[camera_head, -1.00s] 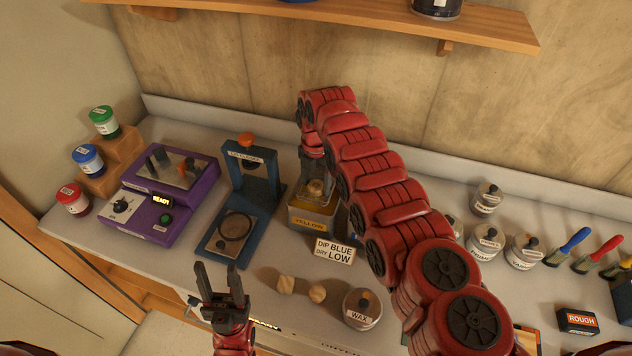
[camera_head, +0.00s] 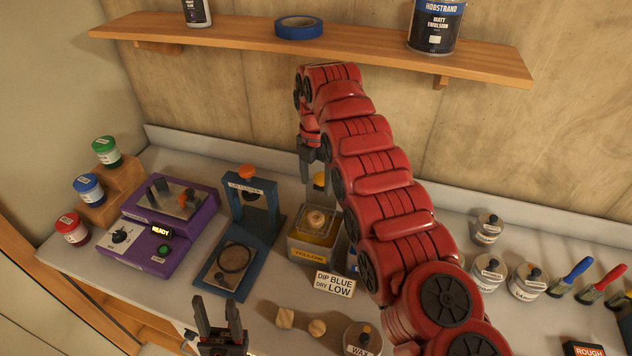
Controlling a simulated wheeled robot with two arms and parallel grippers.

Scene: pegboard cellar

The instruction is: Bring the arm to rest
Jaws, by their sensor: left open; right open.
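My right arm (camera_head: 372,150) is a thick red segmented arm that comes in from the lower right and arches over the bench. Its gripper (camera_head: 304,178) points down at the arm's far end, open, above and behind a yellow-labelled box (camera_head: 303,252) with a round wooden piece (camera_head: 315,220) on top. A yellow-tipped dark piece (camera_head: 319,181) shows close beside the gripper; whether they touch I cannot tell. My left gripper (camera_head: 219,312) points up at the bottom edge, open and empty, in front of the blue press (camera_head: 240,262).
A purple device (camera_head: 140,260) reading READY and paint jars (camera_head: 89,187) stand at left. Jars (camera_head: 488,274) stand at right. A shelf (camera_head: 350,48) hangs above.

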